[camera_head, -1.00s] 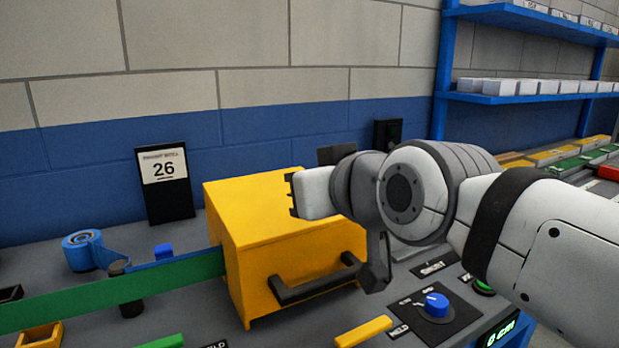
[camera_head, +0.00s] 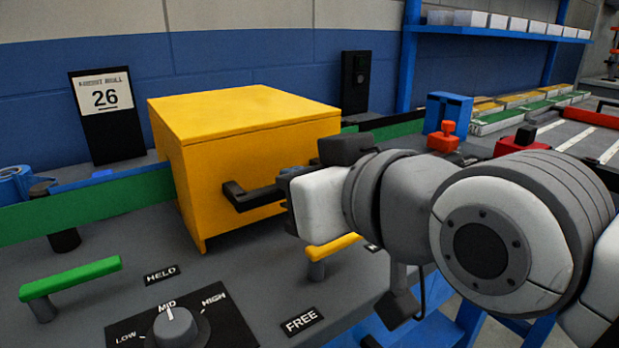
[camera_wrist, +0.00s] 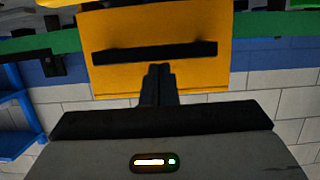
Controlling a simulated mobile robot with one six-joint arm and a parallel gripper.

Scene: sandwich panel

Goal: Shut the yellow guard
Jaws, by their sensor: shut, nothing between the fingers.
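The yellow guard (camera_head: 215,165) is a box standing over the green rail on the grey panel. Its top and front look whole, and its lower right front is hidden by my arm. A black bar handle (camera_head: 250,197) crosses its front; its right end is hidden. My gripper (camera_head: 287,178) is at the handle's right part in the head view. In the wrist view, which looks upside down, the shut, empty fingers (camera_wrist: 158,72) point at the guard (camera_wrist: 130,75), their tips beside the middle of the handle (camera_wrist: 155,52). I cannot tell whether they touch it.
A green bar (camera_head: 70,278) and a yellow bar (camera_head: 332,246) stand on the panel front, with a knob (camera_head: 175,326) between. A blue box with a red knob (camera_head: 443,136) stands at right.

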